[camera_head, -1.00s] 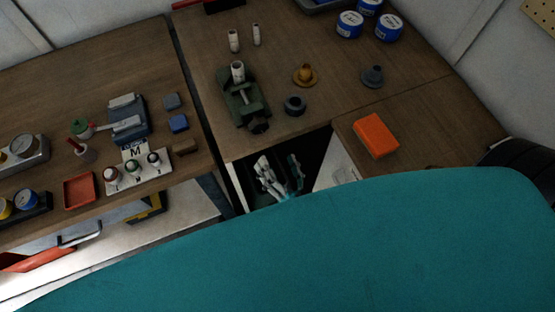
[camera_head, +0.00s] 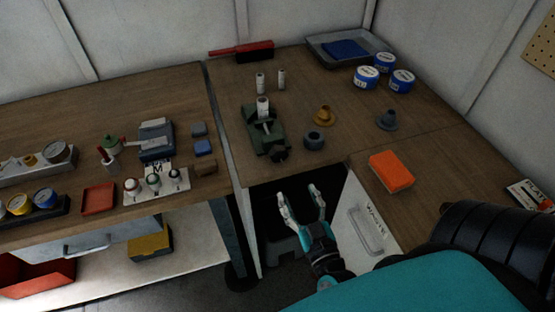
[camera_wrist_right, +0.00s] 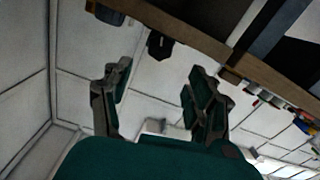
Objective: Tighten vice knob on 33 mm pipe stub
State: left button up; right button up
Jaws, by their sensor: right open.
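The green vice (camera_head: 255,127) stands near the front edge of the wooden bench. A white pipe stub (camera_head: 263,104) stands upright in it. Its dark knob (camera_head: 279,155) faces the front edge. My right gripper (camera_head: 302,192) is open and empty, below and in front of the bench edge, apart from the knob. In the right wrist view my fingers (camera_wrist_right: 158,85) are spread, and the dark knob (camera_wrist_right: 160,46) shows beyond them, sticking out past the bench edge. My left gripper is out of view.
Two loose pipe stubs (camera_head: 260,81) stand behind the vice. A dark grey ring (camera_head: 314,140) sits close to its right, with a brass flanged part (camera_head: 324,115) behind. An orange block (camera_head: 391,171) lies right. The bench edge (camera_head: 300,171) lies between gripper and vice.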

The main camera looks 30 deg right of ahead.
aim_at(280, 157)
jog(key=p+x, duration=0.2)
jog(key=x, duration=0.9)
jog(key=shift+w+a+r, duration=0.1)
jog(key=shift+w+r, duration=0.1)
jog(key=shift+w, duration=0.3)
jog(key=shift+w+f, duration=0.1)
jog(key=shift+w, duration=0.2)
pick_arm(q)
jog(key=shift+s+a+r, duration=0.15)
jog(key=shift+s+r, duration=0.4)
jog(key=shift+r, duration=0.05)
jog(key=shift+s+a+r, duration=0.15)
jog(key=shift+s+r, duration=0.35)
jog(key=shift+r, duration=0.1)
pick_arm(e)
jog(key=c, duration=0.9)
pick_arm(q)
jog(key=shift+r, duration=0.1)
pick_arm(e)
jog(key=shift+m, duration=0.3)
jog(key=shift+m+p, duration=0.6)
jog(key=shift+m, duration=0.6)
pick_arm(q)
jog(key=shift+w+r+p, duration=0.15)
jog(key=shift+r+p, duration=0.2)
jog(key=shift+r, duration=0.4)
pick_arm(e)
jog(key=shift+m, duration=2)
